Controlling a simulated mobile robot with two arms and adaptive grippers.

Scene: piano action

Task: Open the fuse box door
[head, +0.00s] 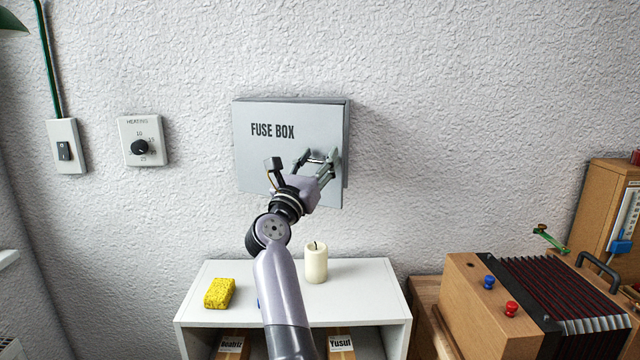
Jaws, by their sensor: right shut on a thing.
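The grey fuse box (262,160) is mounted on the wall, with "FUSE BOX" lettered on its door (272,131). A darker strip of the box shows along the door's right edge; I cannot tell for sure whether the door is flush or slightly ajar. My right gripper (322,160) is at the right side of the door, its fingers shut on the door handle (317,155). The fingers and wrist partly hide the handle and the lower part of the door. My left gripper is not in view.
Below stands a white shelf (370,285) with a yellow sponge (219,293) and a cream candle (316,263). A heating dial (140,147) and a switch (64,151) are on the wall at left. An accordion (530,300) is at right.

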